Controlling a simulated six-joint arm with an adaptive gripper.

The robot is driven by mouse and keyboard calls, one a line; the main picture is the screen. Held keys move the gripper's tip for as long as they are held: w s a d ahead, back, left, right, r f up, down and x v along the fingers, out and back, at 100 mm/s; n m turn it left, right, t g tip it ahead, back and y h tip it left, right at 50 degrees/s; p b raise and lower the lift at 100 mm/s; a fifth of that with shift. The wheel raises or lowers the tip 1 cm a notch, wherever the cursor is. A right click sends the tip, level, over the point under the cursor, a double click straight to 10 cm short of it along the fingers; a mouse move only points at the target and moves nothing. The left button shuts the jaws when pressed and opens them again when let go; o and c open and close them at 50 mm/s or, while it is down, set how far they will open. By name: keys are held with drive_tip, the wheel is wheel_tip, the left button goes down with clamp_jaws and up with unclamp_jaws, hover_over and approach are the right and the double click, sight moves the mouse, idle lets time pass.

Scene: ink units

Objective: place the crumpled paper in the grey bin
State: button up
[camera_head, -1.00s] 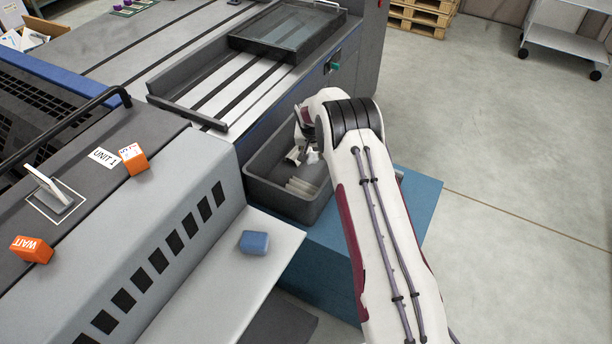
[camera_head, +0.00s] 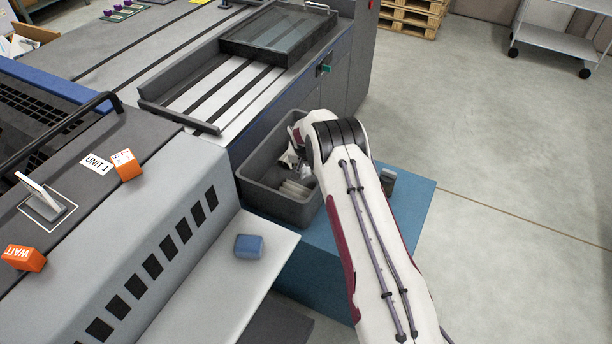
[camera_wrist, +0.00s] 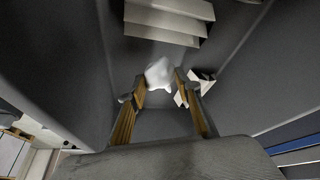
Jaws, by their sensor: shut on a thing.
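The crumpled paper (camera_wrist: 158,72) is a small white lump between my fingertips in the wrist view. My gripper (camera_wrist: 160,82) is shut on it. The grey bin (camera_head: 282,208) is an open rectangular tub on a blue cabinet in the head view. My gripper is over or inside the bin, and the bin's dark walls surround the fingers in the wrist view. Whether the paper touches the bin floor I cannot tell. In the head view my arm hides the paper and the bin's right side.
White folded sheets (camera_head: 295,188) lie in the bin, also seen in the wrist view (camera_wrist: 170,20). The blue cabinet (camera_head: 412,210) extends to the right. The grey press (camera_head: 180,160) borders the bin on the left. A blue block (camera_head: 249,246) rests on the pale ledge (camera_head: 215,285).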

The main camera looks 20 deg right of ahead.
sight(306, 173)
drive_tip(key=shift+f, duration=0.1)
drive_tip(key=shift+f, duration=1.8)
drive_tip(key=shift+f, duration=0.1)
drive_tip(key=o, duration=0.7)
drive_tip(key=shift+r, duration=0.25)
drive_tip(key=shift+v, duration=0.75)
drive_tip(key=v, duration=1)
drive_tip(key=shift+s+r, duration=0.1)
